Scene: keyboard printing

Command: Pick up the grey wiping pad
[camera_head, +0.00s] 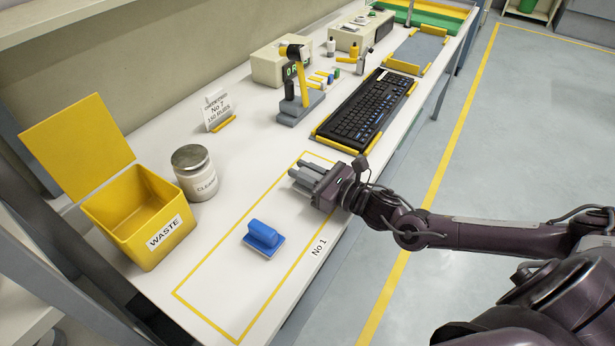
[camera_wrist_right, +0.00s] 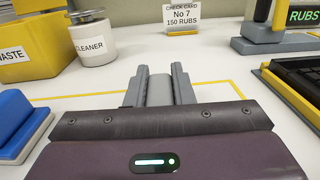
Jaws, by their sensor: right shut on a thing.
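My right gripper (camera_head: 306,175) reaches over the table's near edge from the right, at the upper end of the yellow-outlined area. In the right wrist view my right gripper (camera_wrist_right: 160,85) is shut on the grey wiping pad (camera_wrist_right: 160,94), which shows as a lighter grey block between the two dark grey fingers. The pad's lower part is hidden by the gripper body. Whether it still touches the table I cannot tell. My left gripper is not in view.
A blue pad with a handle (camera_head: 263,236) lies inside the outline. A yellow waste bin (camera_head: 140,222), a cleaner jar (camera_head: 195,174) and a check card (camera_head: 217,111) stand behind. A black keyboard (camera_head: 368,111) sits in a yellow-edged holder. Table inside the outline is mostly clear.

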